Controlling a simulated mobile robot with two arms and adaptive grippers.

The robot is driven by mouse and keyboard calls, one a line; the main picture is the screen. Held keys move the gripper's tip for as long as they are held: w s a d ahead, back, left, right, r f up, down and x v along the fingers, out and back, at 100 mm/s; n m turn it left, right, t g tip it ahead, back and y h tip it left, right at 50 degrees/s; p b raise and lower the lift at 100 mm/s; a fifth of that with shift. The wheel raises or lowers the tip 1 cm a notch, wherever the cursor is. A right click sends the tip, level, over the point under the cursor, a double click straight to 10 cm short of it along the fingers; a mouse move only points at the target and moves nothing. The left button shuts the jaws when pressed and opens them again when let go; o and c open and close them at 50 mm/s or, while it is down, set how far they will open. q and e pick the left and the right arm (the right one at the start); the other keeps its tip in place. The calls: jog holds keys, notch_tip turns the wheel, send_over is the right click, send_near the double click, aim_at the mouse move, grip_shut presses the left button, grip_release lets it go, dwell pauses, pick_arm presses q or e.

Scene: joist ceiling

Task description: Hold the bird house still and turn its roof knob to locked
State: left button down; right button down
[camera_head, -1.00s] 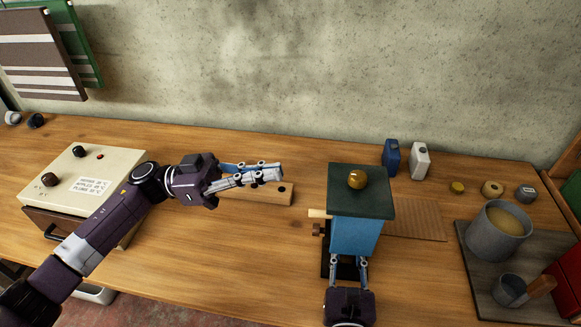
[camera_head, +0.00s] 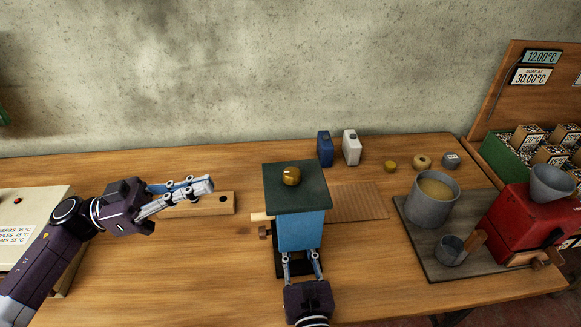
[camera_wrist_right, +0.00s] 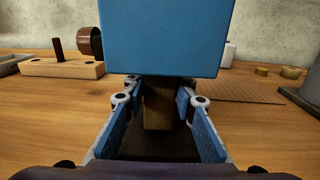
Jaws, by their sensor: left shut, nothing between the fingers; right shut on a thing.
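The bird house is a blue box (camera_head: 299,232) with a dark green roof (camera_head: 318,196), upright on the table. A round brass-coloured roof knob (camera_head: 291,176) sits on top; I cannot read its setting. My right gripper (camera_head: 302,262) is in front of the bird house, low down. In the right wrist view its fingers (camera_wrist_right: 158,112) flank a brown post (camera_wrist_right: 157,105) under the blue box (camera_wrist_right: 170,38), shut on the bird house. My left gripper (camera_head: 207,185) is shut and empty, left of the bird house, by a wooden block.
The wooden block (camera_head: 222,204) lies left of the bird house. A ribbed brown mat (camera_head: 355,203) is to its right, with blue (camera_head: 325,149) and white (camera_head: 351,148) containers behind. A grey pot (camera_head: 432,210) and red machine (camera_head: 518,226) stand further right.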

aim_at(292, 171)
pick_arm(q)
jog(key=c, duration=2.4)
grip_release()
jog(key=shift+d, duration=0.1)
jog(key=o, duration=0.3)
jog(key=shift+w+d+r+g, duration=0.1)
jog(key=shift+w+d+g, duration=0.1)
jog(key=shift+g, duration=0.1)
jog(key=o, duration=0.5)
jog(key=d+g, duration=0.1)
jog(key=w+d+m+g+y, duration=0.1)
jog(key=d+m, duration=0.1)
jog(key=shift+w+d+r+g, duration=0.15)
jog(key=shift+w+r+g, duration=0.05)
jog(key=shift+w+g, duration=0.2)
jog(key=shift+w+d+m+g+y, duration=0.5)
jog(key=shift+w+d+g+y, duration=0.2)
jog(key=shift+y, duration=0.3)
jog(key=x, duration=1.1)
jog(key=shift+s+d, duration=0.15)
jog(key=shift+d, duration=0.15)
jog(key=shift+c, duration=0.7)
grip_shut()
